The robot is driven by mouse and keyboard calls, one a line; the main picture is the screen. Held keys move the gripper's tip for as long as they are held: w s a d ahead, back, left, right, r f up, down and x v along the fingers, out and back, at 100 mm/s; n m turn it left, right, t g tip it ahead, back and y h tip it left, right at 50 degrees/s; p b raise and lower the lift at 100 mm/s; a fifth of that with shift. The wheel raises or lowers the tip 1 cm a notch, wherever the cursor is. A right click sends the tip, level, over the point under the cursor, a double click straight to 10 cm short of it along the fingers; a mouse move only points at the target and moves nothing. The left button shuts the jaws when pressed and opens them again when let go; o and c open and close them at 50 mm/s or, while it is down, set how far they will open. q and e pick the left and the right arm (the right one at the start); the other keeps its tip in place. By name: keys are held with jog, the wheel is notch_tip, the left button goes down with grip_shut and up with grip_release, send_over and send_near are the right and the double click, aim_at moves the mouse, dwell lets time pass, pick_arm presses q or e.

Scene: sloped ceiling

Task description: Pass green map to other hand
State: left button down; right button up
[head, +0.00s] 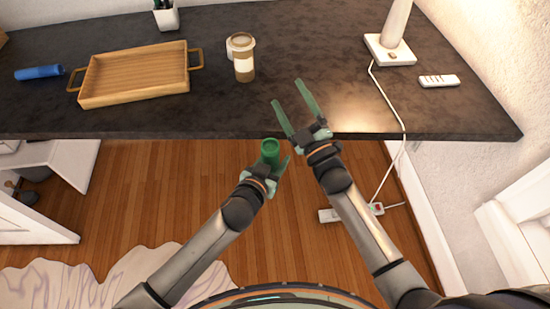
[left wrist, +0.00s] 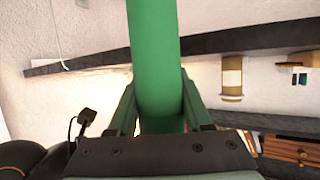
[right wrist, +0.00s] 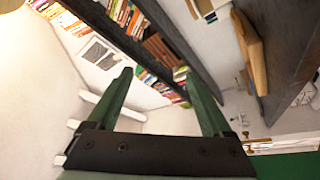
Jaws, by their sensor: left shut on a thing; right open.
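The green map (head: 270,152) is a rolled green tube, held upright in my left gripper (head: 277,168) in front of the desk's front edge. In the left wrist view the green map (left wrist: 155,60) stands between the two fingers of my left gripper (left wrist: 158,105), which is shut on it. My right gripper (head: 295,106) is open and empty, up and to the right of the map, over the desk edge. In the right wrist view the fingers of my right gripper (right wrist: 160,100) are apart with nothing between them. A green area (right wrist: 285,166) shows at the bottom right there; I cannot tell what it is.
The dark desk (head: 300,30) carries a wooden tray (head: 135,75), a blue roll (head: 39,72), a coffee cup (head: 243,60), a white lamp base (head: 390,50) and a remote (head: 439,81). A white cable (head: 403,120) hangs over the edge at right. The desk's middle is clear.

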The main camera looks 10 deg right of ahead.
jog(key=s+d+f+m+g+h, duration=0.25)
jog(key=s+f+m, duration=0.2)
jog(key=f, duration=0.25)
jog(key=s+d+f+m+g+h, duration=0.2)
jog(key=s+d+f+m+g, duration=0.1)
jog(key=s+f, duration=0.4)
jog(key=s+f+m+g, duration=0.2)
jog(key=s+f, duration=0.3)
jog(key=s, duration=0.2)
jog(key=s+d+f+m+g, duration=0.1)
jog(key=s+f+m+g, duration=0.1)
jog(key=s+f, duration=0.3)
jog(key=s+g, duration=0.1)
jog(key=s, duration=0.2)
jog(key=shift+m+h, duration=0.35)
